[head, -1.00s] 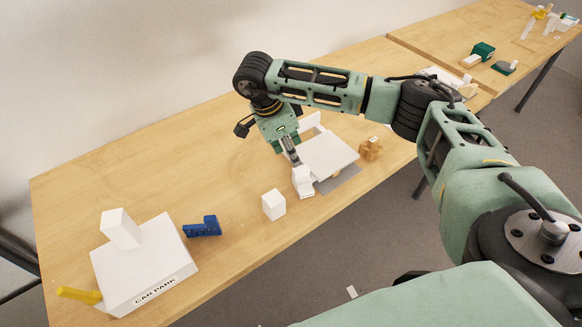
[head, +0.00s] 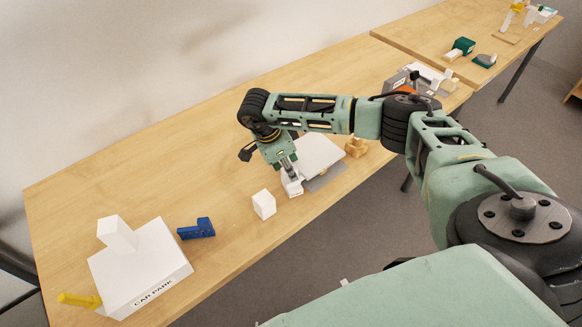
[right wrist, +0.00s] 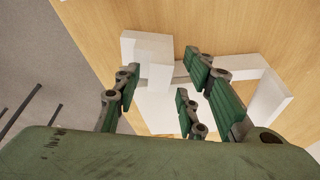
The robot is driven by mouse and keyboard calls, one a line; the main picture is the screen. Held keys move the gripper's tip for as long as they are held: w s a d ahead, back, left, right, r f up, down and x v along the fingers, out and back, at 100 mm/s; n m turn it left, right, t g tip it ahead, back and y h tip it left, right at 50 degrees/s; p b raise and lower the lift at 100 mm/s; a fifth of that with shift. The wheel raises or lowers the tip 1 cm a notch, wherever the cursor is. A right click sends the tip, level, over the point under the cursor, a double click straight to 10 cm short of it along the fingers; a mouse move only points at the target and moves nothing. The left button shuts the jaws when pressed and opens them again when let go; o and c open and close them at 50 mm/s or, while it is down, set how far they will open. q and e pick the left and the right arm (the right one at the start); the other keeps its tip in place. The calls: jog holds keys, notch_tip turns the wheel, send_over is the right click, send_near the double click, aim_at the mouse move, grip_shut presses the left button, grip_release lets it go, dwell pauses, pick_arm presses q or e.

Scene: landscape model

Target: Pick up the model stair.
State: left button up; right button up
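A small white stepped block (head: 293,187), the model stair by its shape, stands on the table beside a white slab-topped model (head: 318,152). My right gripper (head: 289,172) points down right at the stair and hides part of it. In the right wrist view, the stair (right wrist: 153,62) lies beyond and between the spread fingers. My right gripper (right wrist: 165,98) is open there; I cannot tell whether a finger touches the stair. My left gripper is not in view.
A white cube-like block (head: 264,204) stands just left of the stair. A blue stepped piece (head: 196,229) and the car park box (head: 140,268) are farther left. A wooden piece (head: 356,147) is to the right. The table's back left is clear.

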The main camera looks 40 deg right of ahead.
jog(key=c, duration=0.5)
grip_shut()
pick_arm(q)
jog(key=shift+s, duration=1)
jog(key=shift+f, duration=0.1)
pick_arm(e)
jog(key=shift+r, duration=0.1)
jog(key=shift+r, duration=0.4)
pick_arm(q)
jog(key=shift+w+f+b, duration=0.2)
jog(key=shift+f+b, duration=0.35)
jog(key=shift+b, duration=0.05)
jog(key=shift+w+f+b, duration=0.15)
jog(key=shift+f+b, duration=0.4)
jog(key=shift+b, duration=0.05)
pick_arm(e)
notch_tip(320, 180, up, 9)
